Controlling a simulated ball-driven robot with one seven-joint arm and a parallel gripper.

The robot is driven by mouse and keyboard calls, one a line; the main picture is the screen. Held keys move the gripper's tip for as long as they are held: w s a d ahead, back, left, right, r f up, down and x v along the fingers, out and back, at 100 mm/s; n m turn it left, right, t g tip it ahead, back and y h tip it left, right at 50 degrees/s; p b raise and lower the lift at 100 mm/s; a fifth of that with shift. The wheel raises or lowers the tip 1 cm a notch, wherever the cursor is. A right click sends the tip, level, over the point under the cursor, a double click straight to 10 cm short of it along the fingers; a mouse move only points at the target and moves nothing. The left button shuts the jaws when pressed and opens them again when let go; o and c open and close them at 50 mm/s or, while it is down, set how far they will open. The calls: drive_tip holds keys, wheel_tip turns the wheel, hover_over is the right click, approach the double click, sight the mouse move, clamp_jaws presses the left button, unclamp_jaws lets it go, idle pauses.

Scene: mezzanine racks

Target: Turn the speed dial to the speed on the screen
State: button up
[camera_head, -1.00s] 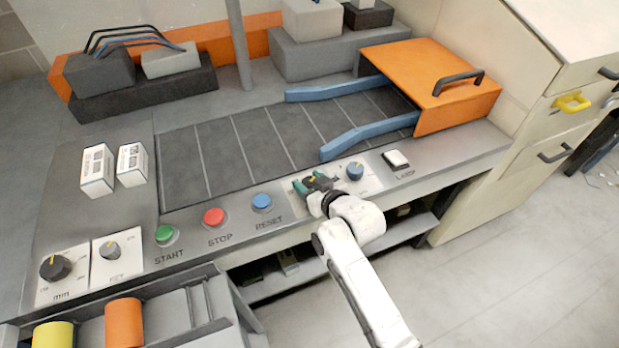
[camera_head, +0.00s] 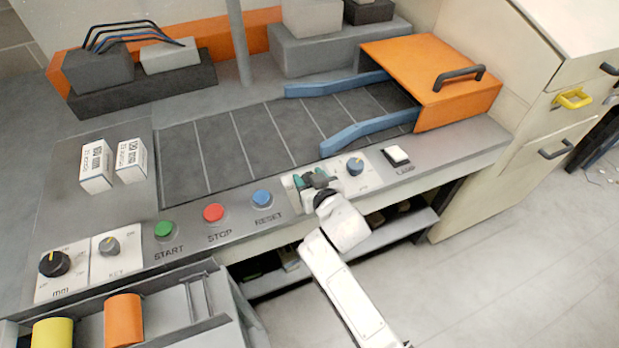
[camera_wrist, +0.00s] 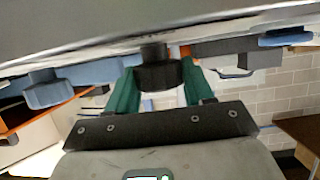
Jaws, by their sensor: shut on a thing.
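My gripper (camera_head: 314,181) is at the front panel of the machine, between the blue RESET button and a blue knob. In the wrist view, the two green fingers of my gripper (camera_wrist: 160,86) stand on either side of a black dial (camera_wrist: 160,74) and are shut on it. In the head view this dial is mostly hidden by my gripper, so its pointer and scale cannot be read. No screen with a readable speed shows in either view.
Right of my gripper are the blue knob (camera_head: 355,166) and the white LAMP button (camera_head: 397,155). Left are the RESET (camera_head: 262,198), STOP (camera_head: 213,212) and START (camera_head: 165,229) buttons, then a grey knob (camera_head: 109,245) and a black mm dial (camera_head: 54,263). Blue guide rails (camera_head: 370,130) lie behind.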

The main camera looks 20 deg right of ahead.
drive_tip(key=shift+f, duration=0.1)
drive_tip(key=o, duration=1)
drive_tip(key=v, duration=1)
drive_tip(key=shift+s+a+r+b, duration=0.1)
drive_tip(key=shift+s+r+b, duration=0.15)
drive_tip(key=shift+s+b, duration=0.1)
drive_tip(key=s+d+f+g, duration=0.2)
drive_tip(key=s+f+g, duration=0.1)
drive_tip(key=s, duration=0.6)
drive_tip(key=s+d+f+g, duration=0.3)
drive_tip(key=s+g, duration=0.2)
drive_tip(key=s, duration=0.5)
drive_tip(key=s+d+f+g, duration=0.3)
drive_tip(key=s+g, duration=0.1)
drive_tip(key=s, duration=0.5)
drive_tip(key=shift+s+f+g, duration=0.15)
drive_tip(key=shift+s+g, duration=0.05)
drive_tip(key=shift+g, duration=0.1)
